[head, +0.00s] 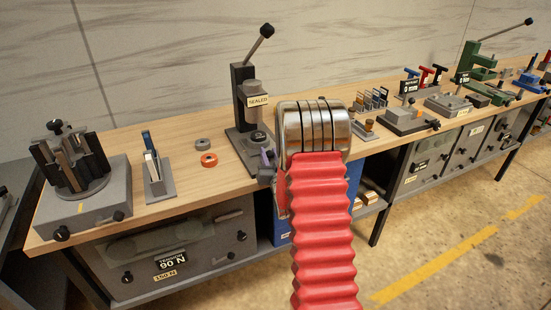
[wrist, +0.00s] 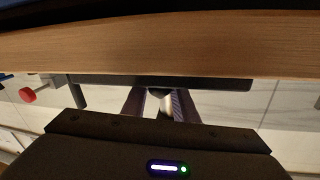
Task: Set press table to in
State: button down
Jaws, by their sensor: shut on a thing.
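My gripper (head: 267,166) is at the front of this base, partly hidden by my own wrist. I take the knob to be the press table's; how far in the table sits is hidden.
The wooden bench edge (wrist: 160,45) runs close above the fingers in the wrist view. Left of the press are an orange ring (head: 209,160), a grey ring (head: 202,144) and a slotted holder (head: 158,180). Fixtures (head: 405,120) stand to the right.

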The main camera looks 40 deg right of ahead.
jog(key=c, duration=1.4)
grip_release()
jog(key=shift+c, duration=0.2)
jog(key=shift+s, duration=0.1)
jog(key=v, duration=1.3)
jog(key=shift+s+a, duration=0.2)
jog(key=shift+s, duration=0.05)
